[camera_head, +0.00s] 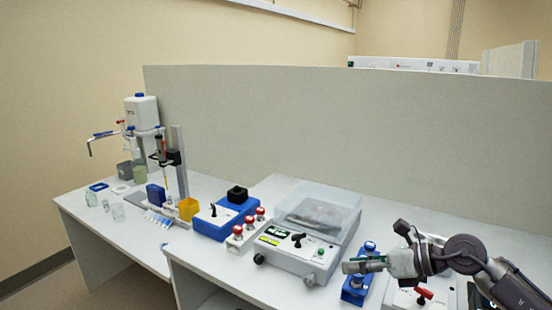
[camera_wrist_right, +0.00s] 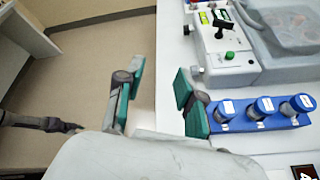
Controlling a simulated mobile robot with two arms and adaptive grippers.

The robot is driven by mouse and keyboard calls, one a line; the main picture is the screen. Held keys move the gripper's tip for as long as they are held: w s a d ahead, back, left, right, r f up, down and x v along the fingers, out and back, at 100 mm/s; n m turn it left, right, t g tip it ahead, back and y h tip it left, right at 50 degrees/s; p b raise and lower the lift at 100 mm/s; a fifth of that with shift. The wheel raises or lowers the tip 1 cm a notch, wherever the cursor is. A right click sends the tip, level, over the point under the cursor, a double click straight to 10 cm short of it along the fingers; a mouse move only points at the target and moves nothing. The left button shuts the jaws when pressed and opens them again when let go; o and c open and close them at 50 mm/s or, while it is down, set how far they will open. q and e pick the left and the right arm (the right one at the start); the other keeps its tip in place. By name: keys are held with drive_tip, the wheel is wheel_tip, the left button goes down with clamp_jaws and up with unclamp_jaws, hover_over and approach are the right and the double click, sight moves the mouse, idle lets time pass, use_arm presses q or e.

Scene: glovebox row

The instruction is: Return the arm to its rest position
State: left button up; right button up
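My right gripper (camera_head: 364,266) is at the lower right of the head view, above the front part of the bench beside a blue rack. In the right wrist view the right gripper (camera_wrist_right: 160,88) has its two teal-padded fingers apart, with nothing between them. The bench edge and floor show through the gap. A dark, slender shape at the left edge of the wrist view (camera_wrist_right: 40,123) may be part of my left arm. Its fingers cannot be made out. The head view does not show my left gripper.
The blue rack (camera_head: 353,296) with blue-capped vials is close to the right gripper. A grey machine with a clear lid (camera_head: 318,208) stands left of it. A red-capped vial rack (camera_head: 236,243) stands further left. A grey partition (camera_head: 330,130) rises behind. The floor in front is clear.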

drive_tip(key=s+a+r+m+t+y, duration=0.2)
drive_tip(key=a+r+m+t+y, duration=0.25)
drive_tip(key=a+m, duration=0.3)
drive_tip(key=s+d+f+m+t+h, duration=0.1)
drive_tip(key=s+d+f+m+h, duration=0.4)
drive_tip(key=m, duration=0.5)
drive_tip(key=s+d+f+m+h, duration=0.2)
drive_tip(key=d+f+m+h, duration=0.1)
drive_tip(key=f+m+h, duration=0.6)
drive_tip(key=s+d+f+m+t+h, duration=0.1)
drive_tip(key=s+d+f+m+h, duration=0.3)
drive_tip(key=m, duration=0.7)
drive_tip(key=s+a+f+m+g+y, duration=0.15)
drive_tip(key=s+f+g, duration=0.3)
drive_tip(key=s, duration=0.55)
drive_tip(key=s+a+f+m+g+y, duration=0.1)
drive_tip(key=s+f+m+g, duration=0.1)
drive_tip(key=s+f+g, duration=0.5)
drive_tip(key=s+f+t, duration=0.1)
drive_tip(key=s+f, duration=0.1)
drive_tip(key=f, duration=1.2)
drive_tip(key=s+f, duration=0.3)
drive_tip(key=f, duration=1)
drive_tip(key=s+d+f+g, duration=0.1)
drive_tip(key=s+d+f, duration=0.2)
drive_tip(key=s+f, duration=1.1)
drive_tip(key=shift+s+d+f, duration=0.15)
drive_tip(key=shift+s, duration=0.55)
